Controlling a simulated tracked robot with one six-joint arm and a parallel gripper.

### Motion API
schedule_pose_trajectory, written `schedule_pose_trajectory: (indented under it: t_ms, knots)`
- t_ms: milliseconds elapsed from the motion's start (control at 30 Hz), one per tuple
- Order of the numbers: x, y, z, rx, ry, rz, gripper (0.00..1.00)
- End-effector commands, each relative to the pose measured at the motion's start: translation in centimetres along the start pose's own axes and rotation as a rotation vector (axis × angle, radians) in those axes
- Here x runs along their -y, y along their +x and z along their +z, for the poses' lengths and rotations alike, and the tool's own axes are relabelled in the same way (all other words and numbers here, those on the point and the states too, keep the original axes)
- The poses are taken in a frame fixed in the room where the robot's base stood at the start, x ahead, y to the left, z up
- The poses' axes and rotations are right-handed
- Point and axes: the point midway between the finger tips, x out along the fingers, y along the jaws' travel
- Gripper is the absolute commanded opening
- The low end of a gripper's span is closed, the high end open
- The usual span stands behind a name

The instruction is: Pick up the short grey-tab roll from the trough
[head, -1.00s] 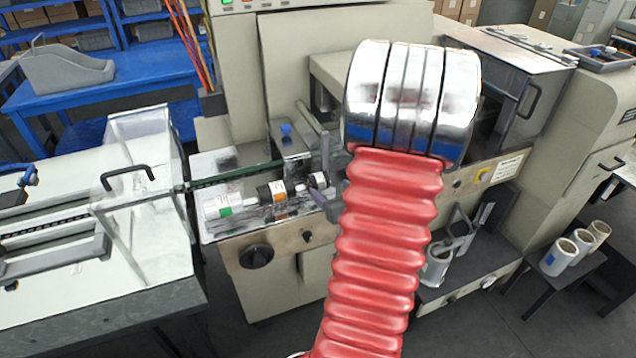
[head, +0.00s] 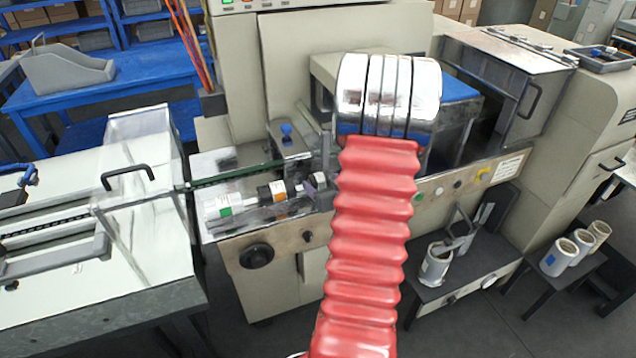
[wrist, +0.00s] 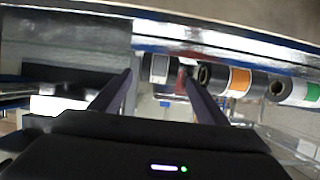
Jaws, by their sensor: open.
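The short grey-tab roll (wrist: 159,69) is a small dark cylinder with a pale grey label, in the trough (head: 210,232). It also shows in the head view (head: 318,181), beside the arm. My gripper (wrist: 157,76) is open, and in the wrist view its two dark fingers stand left and right of this roll. The gap in depth between fingertips and roll cannot be told. In the head view my red-sleeved arm hides most of the gripper. The fingers appear empty.
A dark orange-tab roll (wrist: 238,82) lies close to the right finger in the wrist view, with a green-tab roll (wrist: 296,92) beyond it. A black knob (head: 257,256) is on the machine front. Several white rolls (head: 560,257) stand at the right.

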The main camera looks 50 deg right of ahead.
Motion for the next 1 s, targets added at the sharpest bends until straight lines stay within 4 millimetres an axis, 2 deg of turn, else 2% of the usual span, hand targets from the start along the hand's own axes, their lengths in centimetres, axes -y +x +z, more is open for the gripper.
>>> schedule_pose_trajectory:
  t_ms: [433,1000]
  knots:
    - [-0.1,4.7,0.0,0.001,0.0,-0.001,0.69]
    - [-0.2,5.0,-0.1,0.0,0.0,0.0,0.69]
